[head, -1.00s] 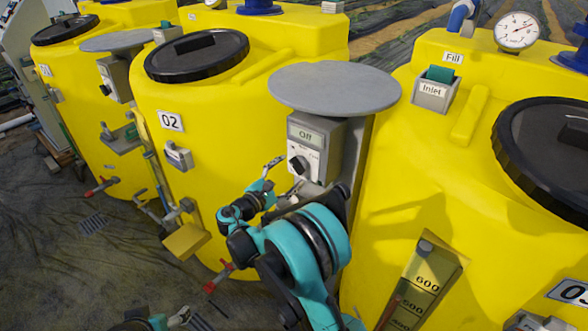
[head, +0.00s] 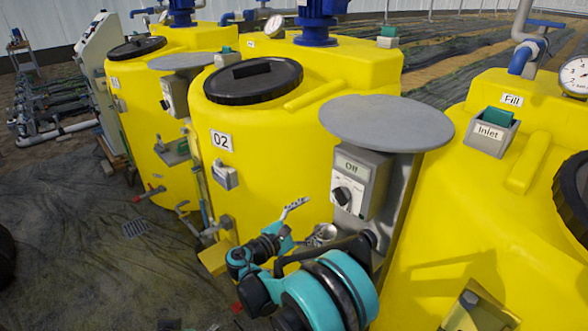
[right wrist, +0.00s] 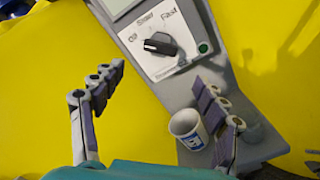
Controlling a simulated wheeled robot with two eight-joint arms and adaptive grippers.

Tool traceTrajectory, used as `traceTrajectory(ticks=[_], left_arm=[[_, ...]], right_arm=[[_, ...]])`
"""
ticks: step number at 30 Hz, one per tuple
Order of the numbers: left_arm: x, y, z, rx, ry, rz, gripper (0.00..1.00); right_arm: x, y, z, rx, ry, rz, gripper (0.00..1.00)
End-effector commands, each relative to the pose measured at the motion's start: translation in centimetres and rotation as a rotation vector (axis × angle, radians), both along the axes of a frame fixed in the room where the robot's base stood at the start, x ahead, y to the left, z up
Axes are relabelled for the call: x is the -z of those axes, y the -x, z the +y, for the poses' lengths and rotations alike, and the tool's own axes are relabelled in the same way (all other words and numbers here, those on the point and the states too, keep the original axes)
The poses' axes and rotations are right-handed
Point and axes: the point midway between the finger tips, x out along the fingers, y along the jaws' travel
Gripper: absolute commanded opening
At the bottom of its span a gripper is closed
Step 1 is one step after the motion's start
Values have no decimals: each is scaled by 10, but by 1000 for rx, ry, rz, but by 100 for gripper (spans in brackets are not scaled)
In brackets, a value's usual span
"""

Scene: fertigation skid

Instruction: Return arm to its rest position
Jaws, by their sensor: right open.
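My right gripper (head: 307,221) is open and empty in the head view, in front of and below the grey control box (head: 358,184). In the right wrist view the two fingers of this gripper (right wrist: 160,85) stand wide apart. The box's black knob (right wrist: 160,43) shows beyond them, apart from both, with the marks Off, Slow and Fast around it. The box's display (head: 352,165) reads Off. Only a small dark piece, perhaps of my left arm, shows at the bottom edge of the head view.
A white cup (right wrist: 187,129) with a blue mark stands on grey metal beside the right finger. The yellow tank 02 (head: 285,130) and another yellow tank (head: 455,215) stand close on both sides. A round grey plate (head: 386,122) overhangs the box.

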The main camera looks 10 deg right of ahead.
Motion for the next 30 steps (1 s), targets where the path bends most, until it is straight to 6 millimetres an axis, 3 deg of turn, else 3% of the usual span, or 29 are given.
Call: traceTrajectory(ticks=[4,8,12,17,23,30], left_arm=[[0,0,0,0,0,0,73],[0,0,0,0,0,0,73],[0,0,0,0,0,0,73],[0,0,0,0,0,0,73],[0,0,0,0,0,0,73],[0,0,0,0,0,0,73]], right_arm=[[-4,3,-12,3,-56,1,73],[-10,19,-42,15,-231,0,73],[-12,55,-76,50,-514,-24,73],[-6,110,-98,121,-849,-89,73],[7,187,-99,247,-1270,-217,73],[25,263,-73,433,-1726,-413,73]])
